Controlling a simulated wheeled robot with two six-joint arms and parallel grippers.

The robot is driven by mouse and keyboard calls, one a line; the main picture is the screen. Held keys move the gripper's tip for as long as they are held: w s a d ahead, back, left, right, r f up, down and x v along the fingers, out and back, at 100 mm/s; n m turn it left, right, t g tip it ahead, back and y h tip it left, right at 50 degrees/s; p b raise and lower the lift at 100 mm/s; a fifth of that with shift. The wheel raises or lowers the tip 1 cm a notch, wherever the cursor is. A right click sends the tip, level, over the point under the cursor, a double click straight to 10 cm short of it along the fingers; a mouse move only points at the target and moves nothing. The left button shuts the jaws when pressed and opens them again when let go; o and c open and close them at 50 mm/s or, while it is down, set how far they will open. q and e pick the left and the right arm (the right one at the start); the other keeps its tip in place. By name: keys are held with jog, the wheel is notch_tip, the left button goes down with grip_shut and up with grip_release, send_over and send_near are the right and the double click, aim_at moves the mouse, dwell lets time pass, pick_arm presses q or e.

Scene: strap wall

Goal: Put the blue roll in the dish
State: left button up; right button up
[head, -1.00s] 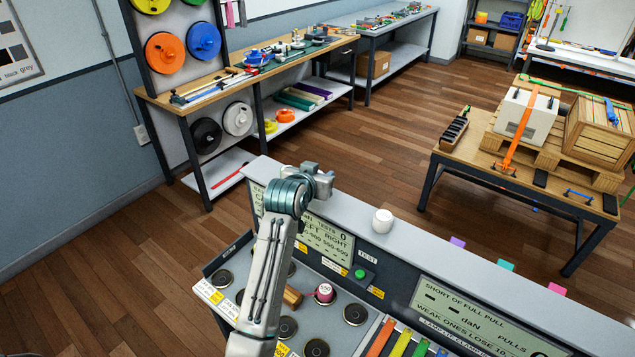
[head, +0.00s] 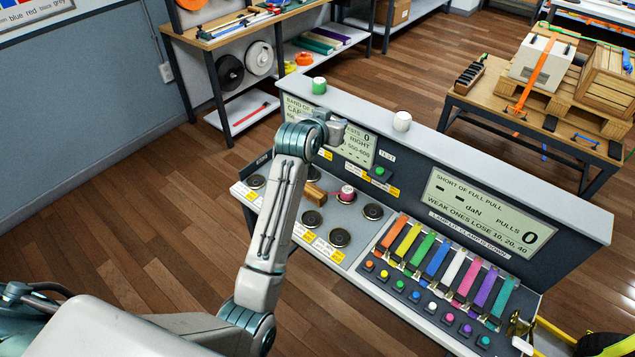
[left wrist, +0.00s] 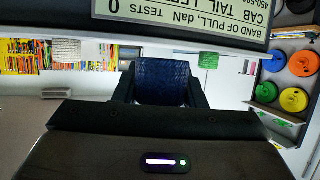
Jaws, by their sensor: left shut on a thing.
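My left gripper (head: 333,131) hangs over the console, in front of its screen. In the left wrist view the left gripper (left wrist: 160,90) is shut on the blue roll (left wrist: 162,78), a woven dark-blue thing between the two fingers. The blue roll is hidden behind my wrist in the head view. Several dark round dishes are set in the console's lower panel, such as one at the left (head: 256,181), one in the middle (head: 312,219) and one at the right (head: 373,211). I cannot tell which is the task's dish. My right gripper is out of view.
A green roll (head: 319,84) and a white roll (head: 402,121) stand on the console's top ledge (head: 460,150). Coloured straps (head: 437,256) line the panel's right part.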

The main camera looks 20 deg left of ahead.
pick_arm(q)
jog(key=s+d+f+m+h+b, duration=0.1)
jog(key=s+d+f+b, duration=0.1)
jog(key=s+f+b, duration=1.7)
jog(key=p, duration=0.6)
send_over(312, 220)
jog(key=w, duration=0.1)
notch_tip(312, 220, down, 7)
jog(key=shift+d+r, duration=0.1)
jog(key=shift+d, duration=0.05)
jog(key=shift+w, duration=0.25)
notch_tip(312, 220, down, 3)
jog(key=shift+f+p, duration=0.1)
jog(key=shift+p, duration=0.6)
jog(key=shift+f, duration=0.25)
